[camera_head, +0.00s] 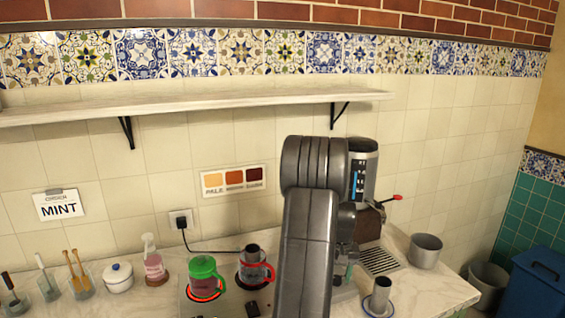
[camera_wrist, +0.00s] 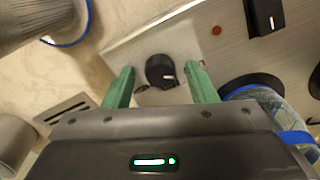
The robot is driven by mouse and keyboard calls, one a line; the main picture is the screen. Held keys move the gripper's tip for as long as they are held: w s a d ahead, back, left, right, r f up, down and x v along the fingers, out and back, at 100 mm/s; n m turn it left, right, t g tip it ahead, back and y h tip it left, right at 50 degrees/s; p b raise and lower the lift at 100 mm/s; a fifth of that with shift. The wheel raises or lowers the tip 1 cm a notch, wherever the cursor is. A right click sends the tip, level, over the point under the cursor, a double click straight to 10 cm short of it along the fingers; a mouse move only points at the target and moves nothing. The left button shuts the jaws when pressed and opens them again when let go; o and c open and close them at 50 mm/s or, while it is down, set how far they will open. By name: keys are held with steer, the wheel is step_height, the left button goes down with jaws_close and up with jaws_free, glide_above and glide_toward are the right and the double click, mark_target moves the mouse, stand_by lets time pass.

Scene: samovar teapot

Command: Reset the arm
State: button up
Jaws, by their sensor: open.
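My gripper (camera_wrist: 162,76) is open in the wrist view, its two green fingers apart with nothing between them. A black knob (camera_wrist: 161,70) on a pale metal panel shows beyond and between the fingertips; I cannot tell the distance. In the head view my dark arm stands upright in the middle and hides most of the gripper and part of the counter behind it.
A green-lidded pot (camera_head: 205,277) stands on a glowing burner, beside a dark pot (camera_head: 252,266) with a red handle. A tall dispenser (camera_head: 363,165), metal cup (camera_head: 379,298) and metal pot (camera_head: 426,250) are right of my arm. A shelf (camera_head: 190,100) juts out above.

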step_height(320, 180, up, 14)
steer(key=b, duration=0.1)
step_height(320, 180, down, 14)
steer(key=shift+f+p, duration=0.1)
steer(key=shift+p, duration=0.5)
steer(key=shift+m, duration=0.3)
steer(key=m+p, duration=0.2)
steer(key=m, duration=0.3)
steer(key=m+p, duration=0.1)
steer(key=m, duration=0.1)
steer(key=m+p, duration=0.1)
steer(key=m, duration=0.1)
steer(key=m+p, duration=0.1)
steer(key=m, duration=0.1)
steer(key=shift+r+m+p, duration=0.3)
steer(key=shift+r+b, duration=0.6)
steer(key=shift+r, duration=2)
steer(key=shift+s, duration=0.1)
